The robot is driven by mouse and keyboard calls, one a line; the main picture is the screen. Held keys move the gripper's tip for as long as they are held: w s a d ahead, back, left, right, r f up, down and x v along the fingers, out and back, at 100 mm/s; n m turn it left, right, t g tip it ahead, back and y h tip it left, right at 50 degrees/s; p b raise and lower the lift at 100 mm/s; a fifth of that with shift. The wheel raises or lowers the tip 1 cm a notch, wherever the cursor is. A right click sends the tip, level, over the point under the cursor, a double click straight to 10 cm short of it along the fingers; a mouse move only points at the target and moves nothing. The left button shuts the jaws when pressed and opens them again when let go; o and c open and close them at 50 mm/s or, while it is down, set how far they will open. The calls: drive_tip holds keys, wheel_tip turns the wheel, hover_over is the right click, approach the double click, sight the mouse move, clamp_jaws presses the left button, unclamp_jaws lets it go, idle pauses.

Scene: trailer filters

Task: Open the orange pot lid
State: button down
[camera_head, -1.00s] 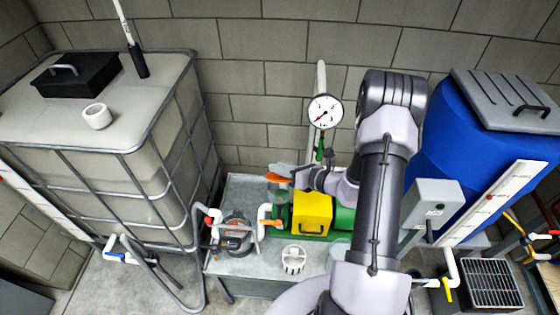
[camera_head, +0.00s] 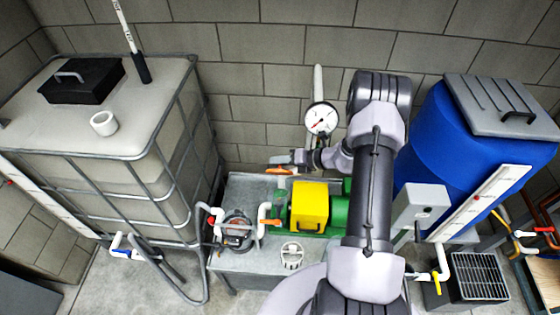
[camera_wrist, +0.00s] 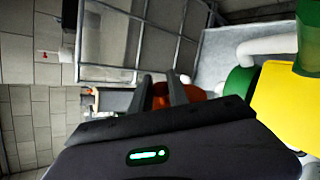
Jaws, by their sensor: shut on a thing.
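My gripper (camera_head: 284,159) is in the air above the back of the grey bench, at the back wall. It is shut on an orange piece (camera_head: 278,171), which looks like the orange pot lid; only its edge shows in the head view. In the wrist view the orange lid (camera_wrist: 194,93) sits at and between the two dark fingers (camera_wrist: 163,90), partly hidden by them. A round grey pump pot (camera_head: 237,228) stands on the left of the bench, below and left of the lid, apart from it. Its inside is dark and too small to read.
A yellow box (camera_head: 309,204) on a green pump and a white basket (camera_head: 292,256) are on the bench (camera_head: 225,262). A gauge (camera_head: 321,118) on a white pipe stands behind my gripper. A caged tank (camera_head: 130,180) is left, a blue barrel (camera_head: 445,150) right.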

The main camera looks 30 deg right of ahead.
idle(0.3)
drive_tip(key=c, duration=1.3)
unclamp_jaws()
drive_tip(key=shift+o, duration=0.2)
drive_tip(key=p+v, duration=0.1)
drive_tip(key=v, duration=1.6)
drive_tip(key=shift+s, duration=0.15)
drive_tip(key=shift+r, duration=0.15)
